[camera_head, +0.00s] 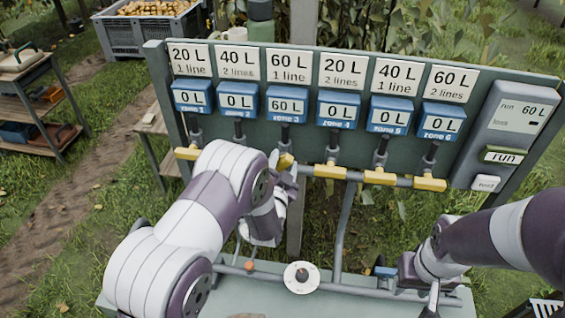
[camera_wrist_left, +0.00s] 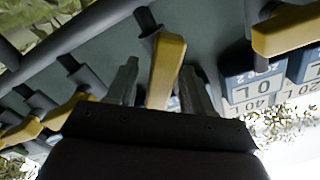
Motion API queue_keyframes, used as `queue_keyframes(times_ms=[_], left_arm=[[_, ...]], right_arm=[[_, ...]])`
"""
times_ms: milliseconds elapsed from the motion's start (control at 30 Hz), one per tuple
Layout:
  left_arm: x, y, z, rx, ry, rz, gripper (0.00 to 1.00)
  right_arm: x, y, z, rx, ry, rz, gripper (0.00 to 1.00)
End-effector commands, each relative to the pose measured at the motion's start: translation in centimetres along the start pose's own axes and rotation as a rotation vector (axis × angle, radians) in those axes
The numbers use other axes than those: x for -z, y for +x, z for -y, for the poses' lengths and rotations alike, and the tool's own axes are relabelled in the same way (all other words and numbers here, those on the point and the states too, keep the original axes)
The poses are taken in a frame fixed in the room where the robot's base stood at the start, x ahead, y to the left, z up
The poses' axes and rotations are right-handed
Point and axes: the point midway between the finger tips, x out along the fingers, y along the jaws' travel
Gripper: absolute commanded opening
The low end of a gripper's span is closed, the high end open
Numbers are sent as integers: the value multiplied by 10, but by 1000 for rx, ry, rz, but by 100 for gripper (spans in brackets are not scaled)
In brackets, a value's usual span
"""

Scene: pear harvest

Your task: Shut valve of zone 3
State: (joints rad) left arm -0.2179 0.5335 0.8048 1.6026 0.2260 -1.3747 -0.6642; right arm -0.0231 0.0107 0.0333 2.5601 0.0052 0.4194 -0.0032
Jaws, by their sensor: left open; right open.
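The yellow zone 3 valve handle (camera_head: 286,160) is partly hidden behind my left arm in the head view. In the left wrist view the handle (camera_wrist_left: 166,68) lies between the two fingers of my left gripper (camera_wrist_left: 160,92), lengthwise along them and turned across the line of the neighbouring handles. The left gripper (camera_head: 285,178) is open around it; contact cannot be made out. The zone 3 meter (camera_head: 286,105) reads 60 L, under a card (camera_head: 288,67) saying 60 L, 1 line. My right gripper (camera_head: 432,302) is open and empty low at the right.
Other yellow handles, zone 1 (camera_head: 187,153), zone 4 (camera_head: 330,171), zone 5 (camera_head: 380,177) and zone 6 (camera_head: 430,184), lie crosswise; their meters read 0 L. A round dial (camera_head: 301,277) sits below.

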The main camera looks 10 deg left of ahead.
Motion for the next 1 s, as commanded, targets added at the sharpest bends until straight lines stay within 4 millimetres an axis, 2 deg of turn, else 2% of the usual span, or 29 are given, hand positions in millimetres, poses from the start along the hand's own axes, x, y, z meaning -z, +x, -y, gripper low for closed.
queue_keyframes(times_ms=[67, 200, 233, 667, 1000], left_arm=[[0, 0, 0, 0, 0, 0, 51], [0, 0, 0, 0, 0, 0, 6], [0, 0, 0, 0, -1, 0, 0], [-1, 0, -2, 0, 78, -1, 0], [-3, -1, -5, 1, 355, -1, 0]], right_arm=[[0, 0, 0, 0, 0, 0, 43], [0, 0, 0, 0, 0, 0, 43], [0, 0, 0, 0, 0, 0, 43], [-1, 9, 0, 0, 0, 0, 43], [-4, 32, 0, 0, 0, 0, 43]])
